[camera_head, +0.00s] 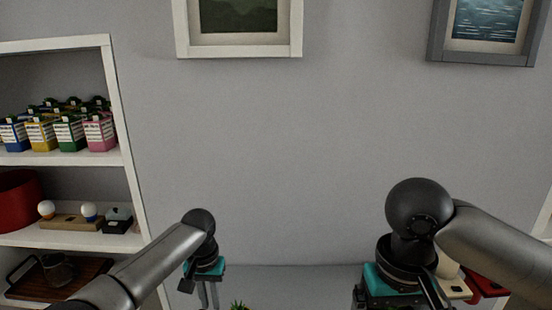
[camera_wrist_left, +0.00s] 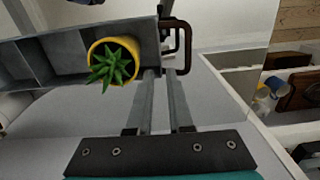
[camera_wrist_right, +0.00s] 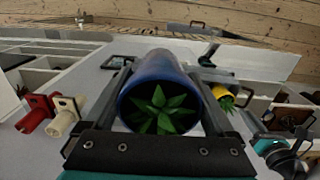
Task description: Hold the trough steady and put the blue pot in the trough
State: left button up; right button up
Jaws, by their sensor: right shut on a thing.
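The grey trough (camera_wrist_left: 70,60), divided into compartments, shows in the left wrist view with a dark handle (camera_wrist_left: 186,45) at its end. A yellow pot with a spiky green plant (camera_wrist_left: 125,47) sits in its end compartment. My left gripper (camera_wrist_left: 159,74) has its fingers apart, close to the handle end; I cannot tell whether they straddle the handle. In the head view it points down at the lower left (camera_head: 208,292). My right gripper (camera_wrist_right: 165,68) is shut on the blue pot (camera_wrist_right: 158,68), which holds a green plant. The pot hides much of what lies beyond it.
Red (camera_wrist_right: 36,113) and cream (camera_wrist_right: 66,116) objects lie on the pale surface (camera_wrist_right: 85,78), at the right in the head view. A white shelf (camera_head: 62,158) with cartons (camera_head: 68,131) stands at the left. A wall with framed pictures is ahead.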

pick_arm(q)
jog(key=shift+f+b, duration=5.25)
jog(key=shift+b, duration=0.4)
grip_shut()
